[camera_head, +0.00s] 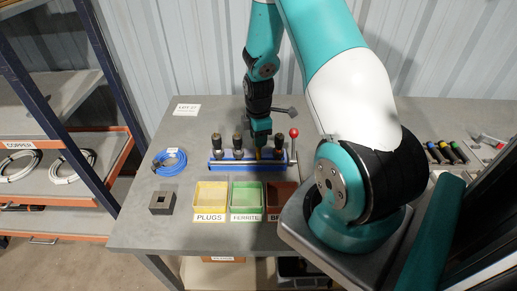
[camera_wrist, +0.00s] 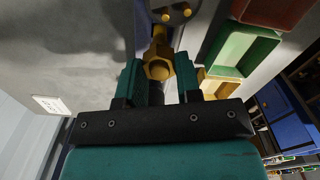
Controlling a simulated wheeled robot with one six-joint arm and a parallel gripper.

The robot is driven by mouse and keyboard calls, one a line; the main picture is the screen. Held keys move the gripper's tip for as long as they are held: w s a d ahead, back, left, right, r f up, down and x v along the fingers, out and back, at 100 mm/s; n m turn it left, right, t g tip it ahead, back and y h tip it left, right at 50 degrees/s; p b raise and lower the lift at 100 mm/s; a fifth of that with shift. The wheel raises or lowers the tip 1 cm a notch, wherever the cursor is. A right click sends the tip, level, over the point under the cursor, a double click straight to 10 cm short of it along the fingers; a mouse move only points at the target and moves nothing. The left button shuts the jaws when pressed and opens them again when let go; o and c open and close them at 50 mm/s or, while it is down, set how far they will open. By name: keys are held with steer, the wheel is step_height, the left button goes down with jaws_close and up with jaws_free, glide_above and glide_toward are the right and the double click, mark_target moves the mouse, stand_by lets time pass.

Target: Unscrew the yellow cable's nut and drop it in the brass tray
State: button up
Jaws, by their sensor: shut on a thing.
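My gripper (camera_head: 259,141) points down over the blue clamp rail (camera_head: 226,163) on the bench. In the wrist view its two teal fingers (camera_wrist: 159,75) are shut on a brass-coloured hex nut (camera_wrist: 158,69), with one finger on each side. A yellow-gold stem (camera_wrist: 158,36) runs from the nut toward the blue rail; in the head view a bit of yellow (camera_head: 258,154) shows just under my gripper. I cannot tell whether the nut is still threaded on. The brass tray (camera_head: 281,208) is the brown one, front right of the rail, partly hidden by my arm; it also shows in the wrist view (camera_wrist: 292,13).
Several dark upright fittings (camera_head: 237,142) stand along the rail. A red-knobbed lever (camera_head: 293,132) rises at its right end. The yellow plugs tray (camera_head: 210,205) and green ferrite tray (camera_head: 246,207) sit beside the brass tray. A blue cable coil (camera_head: 170,161) and a grey block (camera_head: 162,202) lie left.

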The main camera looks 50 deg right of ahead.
steer(key=n, duration=0.8)
steer(key=shift+n, duration=0.3)
steer(key=o, duration=1.1)
steer(key=shift+r+p, duration=1.3)
steer(key=shift+r, duration=0.3)
steer(key=shift+f, duration=0.1)
